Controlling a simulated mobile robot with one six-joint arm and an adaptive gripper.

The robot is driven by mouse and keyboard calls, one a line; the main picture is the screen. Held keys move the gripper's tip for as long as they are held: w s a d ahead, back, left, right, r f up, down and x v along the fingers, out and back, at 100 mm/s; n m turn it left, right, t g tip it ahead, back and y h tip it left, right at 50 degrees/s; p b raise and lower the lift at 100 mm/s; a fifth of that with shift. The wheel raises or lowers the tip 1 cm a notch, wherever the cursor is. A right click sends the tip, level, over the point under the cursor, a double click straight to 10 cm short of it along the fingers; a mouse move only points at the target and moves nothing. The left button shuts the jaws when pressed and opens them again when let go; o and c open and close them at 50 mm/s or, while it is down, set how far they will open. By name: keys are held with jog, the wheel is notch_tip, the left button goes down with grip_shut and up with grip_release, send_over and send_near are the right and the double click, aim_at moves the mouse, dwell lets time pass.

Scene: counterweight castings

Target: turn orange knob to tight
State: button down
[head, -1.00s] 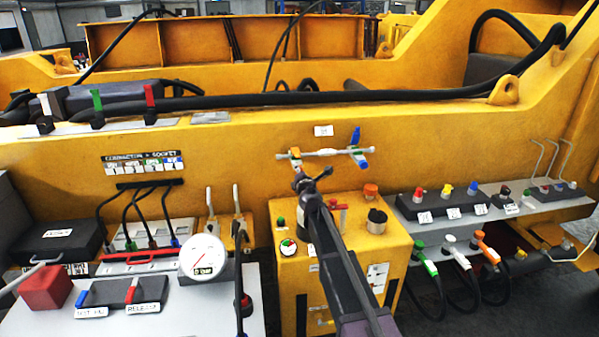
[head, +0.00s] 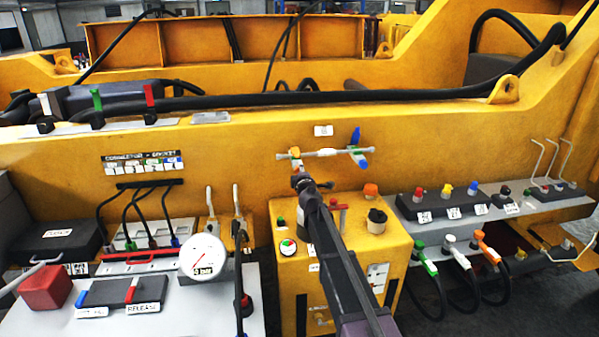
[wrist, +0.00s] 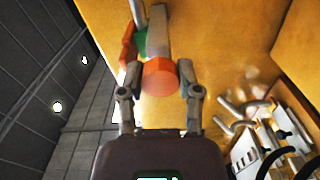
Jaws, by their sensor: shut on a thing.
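The orange knob (wrist: 159,78) shows in the wrist view as a short round cylinder on a pale stem, against the yellow wall. My gripper (wrist: 160,90) has one finger on each side of the knob and is shut on it. In the head view my gripper (head: 298,170) reaches the left end of a small pale pipe fitting on the yellow beam. My arm hides most of the knob there. A green part (wrist: 141,42) and a second orange-red part (wrist: 127,48) sit beside the stem. I cannot read any tight mark.
A blue-handled valve (head: 358,148) is at the fitting's right end. A white gauge (head: 202,257) stands at left; hoses and plugs lie right.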

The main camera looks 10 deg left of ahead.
jog(key=shift+w+a, duration=0.1)
jog(key=shift+c, duration=1.5)
grip_release()
jog(key=shift+v, duration=6.1)
